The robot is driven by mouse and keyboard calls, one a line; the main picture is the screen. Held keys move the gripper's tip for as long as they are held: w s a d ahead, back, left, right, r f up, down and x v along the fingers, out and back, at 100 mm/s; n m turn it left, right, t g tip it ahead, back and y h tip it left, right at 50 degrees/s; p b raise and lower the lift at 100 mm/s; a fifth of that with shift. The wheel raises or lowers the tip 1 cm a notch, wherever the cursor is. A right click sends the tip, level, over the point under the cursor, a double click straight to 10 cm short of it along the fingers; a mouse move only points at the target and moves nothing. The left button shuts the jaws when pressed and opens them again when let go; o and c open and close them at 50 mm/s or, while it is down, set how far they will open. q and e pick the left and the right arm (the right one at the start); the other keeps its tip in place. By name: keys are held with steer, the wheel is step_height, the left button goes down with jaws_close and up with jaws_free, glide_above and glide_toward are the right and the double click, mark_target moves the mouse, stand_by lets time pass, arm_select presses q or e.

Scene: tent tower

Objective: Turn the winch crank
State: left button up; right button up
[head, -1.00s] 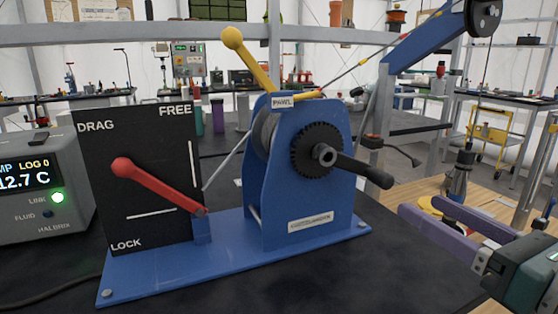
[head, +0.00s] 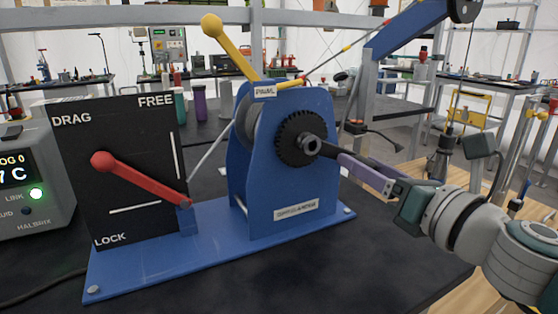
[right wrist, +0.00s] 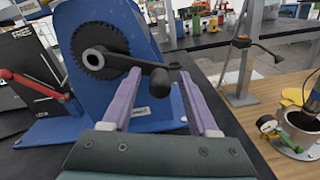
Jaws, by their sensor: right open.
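The blue winch (head: 265,185) stands on a blue base plate on the dark bench, with a black toothed gear (head: 296,138) on its side. The black winch crank (head: 326,150) points right from the hub; its handle is mostly hidden by my gripper in the head view. In the right wrist view, the crank handle (right wrist: 158,79) lies between the tips of my purple fingers. My right gripper (head: 346,162) is open around the handle, with gaps showing on both sides (right wrist: 159,74). My left gripper is not in view.
A black panel (head: 125,195) with a red lever (head: 140,178) and DRAG, FREE and LOCK marks stands left of the winch. A yellow pawl lever (head: 228,47) rises above the winch. A blue boom (head: 415,30) and a grey post (head: 368,85) stand behind right.

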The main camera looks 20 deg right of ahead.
jaws_close()
stand_by(0.4)
stand_by(0.9)
